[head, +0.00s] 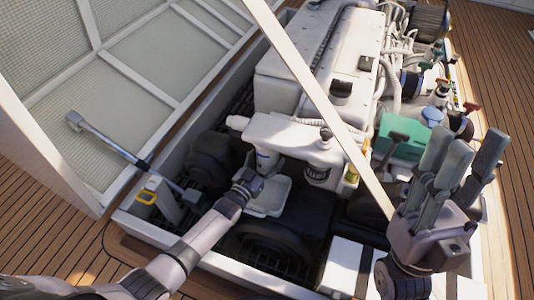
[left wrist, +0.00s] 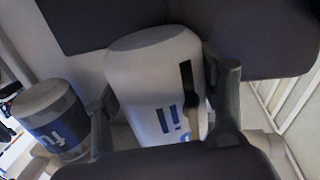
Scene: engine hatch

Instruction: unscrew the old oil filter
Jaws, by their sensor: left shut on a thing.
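The oil filter (head: 266,159) is a white canister with blue marking, hanging under the white engine housing in the head view. My left gripper (head: 252,182) reaches it from below left. In the left wrist view, the filter (left wrist: 150,75) shows blue lettering and a dark slot-like mark, and stands between the fingers of my left gripper (left wrist: 165,115), shut on it. Its upper mount is hidden. My right gripper (head: 462,155) is raised at the right, empty, its fingers apart.
A second canister (head: 318,173) hangs right of the oil filter; its blue band (left wrist: 55,130) shows in the left wrist view. A white tray (head: 268,203) lies below the filter. A green box (head: 400,140) is at right. A white prop bar (head: 318,95) crosses the bay.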

